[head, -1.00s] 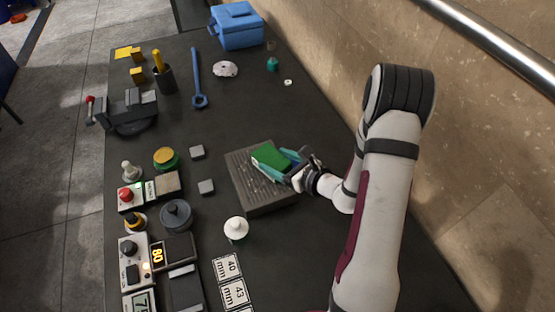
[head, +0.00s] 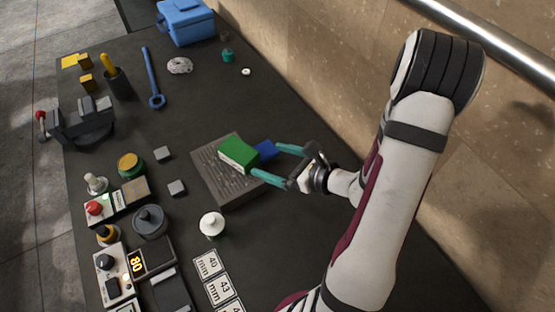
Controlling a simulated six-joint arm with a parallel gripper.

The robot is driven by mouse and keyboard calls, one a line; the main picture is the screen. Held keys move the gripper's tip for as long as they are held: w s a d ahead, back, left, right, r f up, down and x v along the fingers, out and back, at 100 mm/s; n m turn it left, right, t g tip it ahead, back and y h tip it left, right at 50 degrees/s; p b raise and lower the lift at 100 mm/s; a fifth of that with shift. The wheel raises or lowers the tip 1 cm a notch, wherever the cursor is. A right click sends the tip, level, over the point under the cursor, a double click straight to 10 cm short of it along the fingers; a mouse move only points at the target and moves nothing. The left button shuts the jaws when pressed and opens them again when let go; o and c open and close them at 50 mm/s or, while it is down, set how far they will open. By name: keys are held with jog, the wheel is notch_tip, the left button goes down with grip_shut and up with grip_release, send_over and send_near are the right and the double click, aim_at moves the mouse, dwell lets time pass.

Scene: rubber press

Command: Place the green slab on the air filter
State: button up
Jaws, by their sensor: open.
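The green slab (head: 238,153) lies on the grey ribbed block that looks like the air filter (head: 222,183), near its far right part. A blue block (head: 266,149) sits against or just beside the slab's right end; I cannot tell whether they touch. My gripper (head: 265,160) reaches in from the right. Its two teal fingers are spread wide, with the blue block between their tips. The fingers do not grip the green slab.
A white-capped bottle (head: 212,224) stands in front of the filter, near number cards (head: 213,265). Small grey cubes (head: 176,187), control boxes and a vise (head: 80,124) are to the left. A blue toolbox (head: 186,22) is at the back. A stone wall borders the table's right.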

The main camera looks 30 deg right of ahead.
jog(key=s+a+r+n+g+y, duration=0.3)
jog(key=s+a+r+n+g, duration=0.2)
jog(key=a+n, duration=0.35)
jog(key=s+a+r+n+g+y, duration=0.2)
jog(key=s+a+r+n+g, duration=0.3)
jog(key=a+n, duration=0.4)
jog(key=s+d+n+g+h, duration=0.2)
jog(key=s+n+h, duration=0.6)
jog(key=s, duration=0.2)
jog(key=shift+s+d+r+n+g, duration=0.15)
jog(key=shift+s+d+n+g, duration=0.15)
jog(key=shift+s+d+n, duration=0.05)
